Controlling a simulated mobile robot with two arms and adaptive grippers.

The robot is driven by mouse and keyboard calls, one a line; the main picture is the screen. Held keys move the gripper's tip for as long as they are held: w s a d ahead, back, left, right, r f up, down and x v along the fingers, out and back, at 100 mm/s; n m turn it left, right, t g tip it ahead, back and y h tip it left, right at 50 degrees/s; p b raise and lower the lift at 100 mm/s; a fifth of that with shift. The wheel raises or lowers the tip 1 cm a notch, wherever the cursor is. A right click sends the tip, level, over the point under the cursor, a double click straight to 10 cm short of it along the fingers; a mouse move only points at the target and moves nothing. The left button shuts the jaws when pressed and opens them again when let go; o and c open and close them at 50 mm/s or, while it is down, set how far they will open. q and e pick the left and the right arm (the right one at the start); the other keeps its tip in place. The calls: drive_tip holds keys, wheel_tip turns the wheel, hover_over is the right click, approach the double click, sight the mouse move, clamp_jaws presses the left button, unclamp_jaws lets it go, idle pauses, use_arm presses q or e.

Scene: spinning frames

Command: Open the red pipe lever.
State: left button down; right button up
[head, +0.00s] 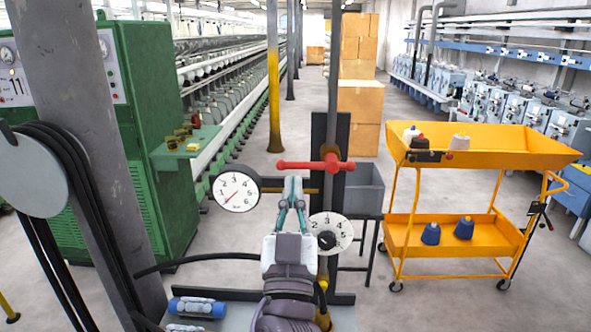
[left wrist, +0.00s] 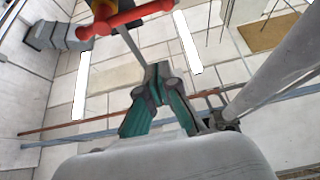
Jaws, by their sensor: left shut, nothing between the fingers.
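The red pipe lever (head: 300,165) lies level across a dark upright pipe in the head view, its hub at the right. It also shows at the top left of the left wrist view (left wrist: 128,20). My left gripper (head: 293,182) is just below the lever's middle in the head view, with its green-padded fingers shut and empty. In the left wrist view its fingertips (left wrist: 154,72) meet below and right of the lever, with a gap in the picture. The distance in depth is hard to tell. My right gripper is not in view.
A pressure gauge (head: 237,191) is left of the lever, and a numbered dial (head: 330,234) is below it. A yellow trolley (head: 530,155) with cones stands at the right. A grey column (head: 85,120) and a green machine (head: 160,120) are at the left.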

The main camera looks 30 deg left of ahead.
sight(295, 167)
use_arm(q)
drive_tip(key=x, duration=1)
wheel_tip(295, 167, down, 5)
drive_tip(key=b, duration=0.4)
drive_tip(key=shift+w+r, duration=0.1)
drive_tip(key=shift+r, duration=0.1)
drive_tip(key=shift+a, duration=0.1)
